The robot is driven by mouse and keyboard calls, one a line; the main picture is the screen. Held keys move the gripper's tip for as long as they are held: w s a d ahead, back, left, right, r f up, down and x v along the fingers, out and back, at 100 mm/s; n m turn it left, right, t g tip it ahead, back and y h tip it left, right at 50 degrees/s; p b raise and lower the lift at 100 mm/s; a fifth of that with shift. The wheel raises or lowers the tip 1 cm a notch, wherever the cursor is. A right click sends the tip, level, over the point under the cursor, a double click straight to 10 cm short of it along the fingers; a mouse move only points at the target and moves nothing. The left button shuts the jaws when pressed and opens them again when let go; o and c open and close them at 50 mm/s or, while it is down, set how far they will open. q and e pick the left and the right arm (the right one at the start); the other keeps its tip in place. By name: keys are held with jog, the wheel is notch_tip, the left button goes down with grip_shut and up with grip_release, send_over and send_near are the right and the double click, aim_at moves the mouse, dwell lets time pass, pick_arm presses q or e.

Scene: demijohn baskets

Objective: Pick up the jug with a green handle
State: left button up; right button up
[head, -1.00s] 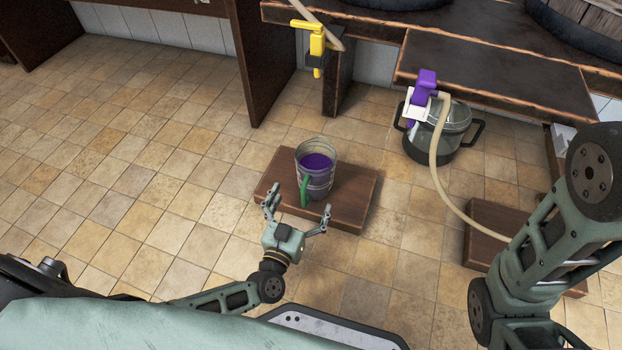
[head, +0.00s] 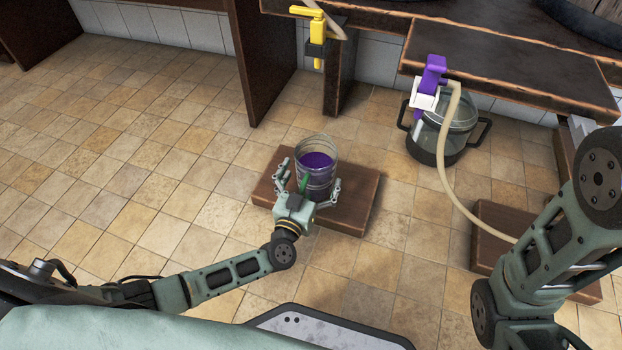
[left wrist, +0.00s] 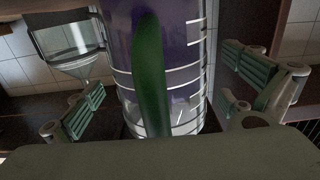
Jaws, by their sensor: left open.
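The left gripper is open, with one finger on each side of the handle and the jug's near side. In the left wrist view the green handle (left wrist: 151,80) runs down the middle in front of the jug (left wrist: 185,75), with the fingers apart on either side and a gap showing. My right arm shows at the right; its gripper is out of view.
A glass demijohn (head: 446,135) with black handles stands on the floor under the bench (head: 500,55). A purple clamp (head: 432,75) and a pale hose (head: 445,180) are by it. A yellow tap (head: 318,30) is at the top. The tiled floor at left is clear.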

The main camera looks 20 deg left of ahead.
aim_at(298, 172)
pick_arm(q)
jog(key=shift+c, duration=0.5)
jog(key=c, duration=1.8)
jog(key=shift+w+r, duration=0.1)
jog(key=shift+r, duration=0.15)
jog(key=shift+c, duration=1)
jog(key=shift+r+p, duration=0.3)
jog(key=shift+p, duration=0.35)
jog(key=shift+a, duration=0.15)
jog(key=shift+a+r+p, duration=0.15)
jog(key=shift+a+p, duration=0.2)
jog(key=shift+a, duration=0.35)
jog(key=shift+a+r+p, duration=0.15)
jog(key=shift+a+p, duration=0.15)
jog(key=shift+a, duration=0.35)
jog(key=shift+w+a, duration=0.1)
jog(key=shift+a, duration=0.15)
jog(key=a+r+p, duration=0.1)
jog(key=a, duration=0.5)
jog(key=shift+a, duration=0.2)
